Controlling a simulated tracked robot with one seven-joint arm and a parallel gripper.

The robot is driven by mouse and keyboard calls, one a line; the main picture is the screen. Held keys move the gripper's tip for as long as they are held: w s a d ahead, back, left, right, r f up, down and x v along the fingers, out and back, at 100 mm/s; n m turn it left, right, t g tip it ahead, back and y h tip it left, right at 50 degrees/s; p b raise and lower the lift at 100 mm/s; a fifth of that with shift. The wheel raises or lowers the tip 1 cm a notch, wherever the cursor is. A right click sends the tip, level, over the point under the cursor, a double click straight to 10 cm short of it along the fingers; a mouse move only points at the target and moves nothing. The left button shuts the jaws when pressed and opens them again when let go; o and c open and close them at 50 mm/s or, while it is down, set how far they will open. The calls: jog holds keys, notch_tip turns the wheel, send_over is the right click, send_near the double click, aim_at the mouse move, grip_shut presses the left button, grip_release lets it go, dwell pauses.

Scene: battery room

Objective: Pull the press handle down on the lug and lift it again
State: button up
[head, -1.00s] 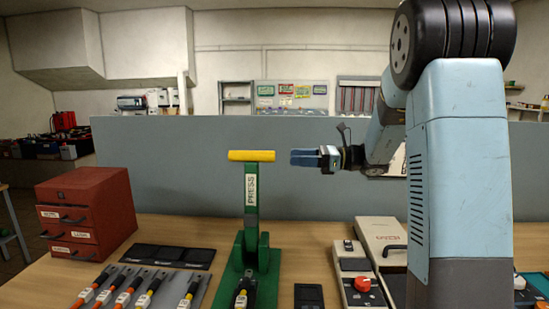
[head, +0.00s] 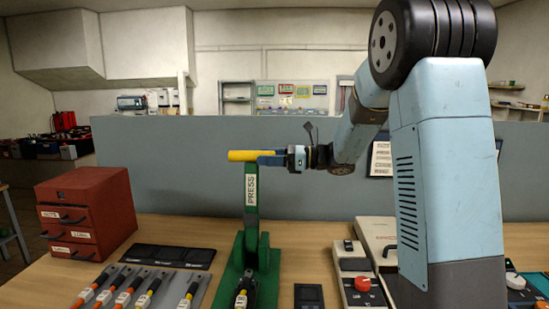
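The green press (head: 251,215) stands upright on the bench, with a white PRESS label on its lever. Its yellow handle (head: 242,156) lies crosswise on top, and the lever is raised. At the press foot lies a dark cable end with a white tag (head: 241,298); the lug itself is too small to make out. My gripper (head: 270,159) is at the right part of the yellow handle, its blue fingers overlapping it in the head view. The fingers hide part of the handle, and I cannot tell whether they are closed on it.
A red drawer cabinet (head: 86,213) stands at left. Several tagged cables lie on a grey rack (head: 128,286) left of the press, with a black tray (head: 172,256) behind. A device with a red knob (head: 362,284) stands at right. A grey partition (head: 170,180) closes the back.

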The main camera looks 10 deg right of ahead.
grip_shut()
dwell(0.3)
